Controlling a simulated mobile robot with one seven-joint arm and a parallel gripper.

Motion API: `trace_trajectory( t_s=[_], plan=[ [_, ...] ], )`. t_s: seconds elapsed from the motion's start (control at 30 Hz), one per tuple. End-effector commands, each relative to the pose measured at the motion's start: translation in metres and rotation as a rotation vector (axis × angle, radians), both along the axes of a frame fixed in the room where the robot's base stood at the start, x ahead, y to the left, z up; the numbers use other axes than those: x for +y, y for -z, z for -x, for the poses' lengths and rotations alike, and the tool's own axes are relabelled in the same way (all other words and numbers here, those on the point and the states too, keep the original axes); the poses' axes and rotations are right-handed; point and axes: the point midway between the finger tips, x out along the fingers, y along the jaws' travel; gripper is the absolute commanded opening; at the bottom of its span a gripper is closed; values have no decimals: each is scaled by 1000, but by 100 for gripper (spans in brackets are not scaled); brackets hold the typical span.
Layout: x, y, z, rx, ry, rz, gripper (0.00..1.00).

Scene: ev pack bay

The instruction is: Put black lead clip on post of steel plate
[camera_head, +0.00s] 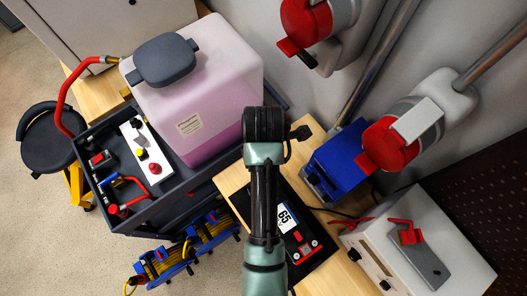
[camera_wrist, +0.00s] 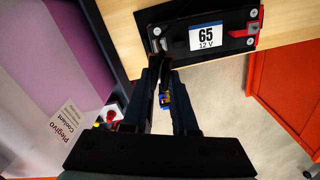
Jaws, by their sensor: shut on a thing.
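My gripper (camera_wrist: 164,68) reaches up from the bottom of the wrist view, its fingers close together. It is shut on a dark thing between the fingertips, which I take for the black lead clip (camera_wrist: 164,50); little of it shows. The fingertips are by the left end of the black "65 12 V" battery (camera_wrist: 230,48), close to a screw there; whether they touch it I cannot tell. In the head view my arm hides the gripper and clip. The steel plate (camera_head: 432,268) lies on the white box at right, with a red clip (camera_head: 410,236) at its upper end.
The battery also shows on the wooden bench (camera_head: 335,281). A black cable (camera_head: 340,213) runs from the white box (camera_head: 462,277) towards my arm. A coolant tank (camera_head: 195,85) sits on the dark cart at left.

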Motion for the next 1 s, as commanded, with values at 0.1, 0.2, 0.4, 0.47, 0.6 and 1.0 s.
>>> trace_trajectory(
  t_s=[0.1, 0.2, 0.4, 0.47, 0.6, 1.0],
  plan=[
    [0, -10, 0, 0, 0, 0, 0],
    [0, -15, 0, 1, 0, 0, 0],
    [0, -26, 0, 1, 0, 0, 0],
    [0, -29, 0, 1, 0, 0, 0],
    [0, -33, 0, 1, 0, 0, 0],
    [0, -26, 0, 0, 53, 0, 0]
  ],
)
